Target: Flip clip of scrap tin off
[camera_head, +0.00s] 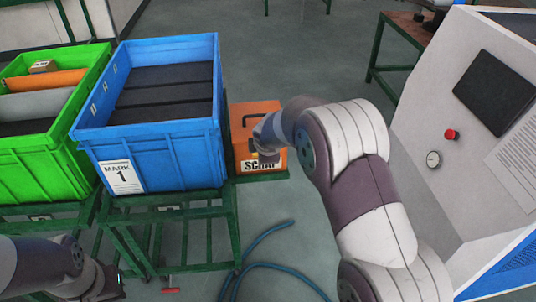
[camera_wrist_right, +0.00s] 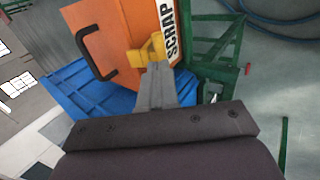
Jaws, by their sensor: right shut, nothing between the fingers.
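The orange scrap tin (camera_head: 274,109) stands right of the blue crate, with a "SCRAP" label and a black handle on top. In the right wrist view, the tin (camera_wrist_right: 120,27) fills the upper middle, with a yellow clip (camera_wrist_right: 149,49) at its edge. My right gripper (camera_wrist_right: 155,72) is shut and empty, its grey fingertips right at the clip; I cannot tell whether they touch. In the head view my right wrist hides part of the tin's front. My left gripper (camera_head: 112,284) is low at the left edge, away from the tin; its jaw opening is unclear.
The blue crate (camera_head: 150,150), labelled "MARK 1", holds dark blocks and stands on a green frame (camera_head: 190,240) close to the tin. A green crate (camera_head: 45,165) stands left of it. A blue hose (camera_head: 270,265) lies on the floor. A grey machine panel (camera_head: 470,150) is at right.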

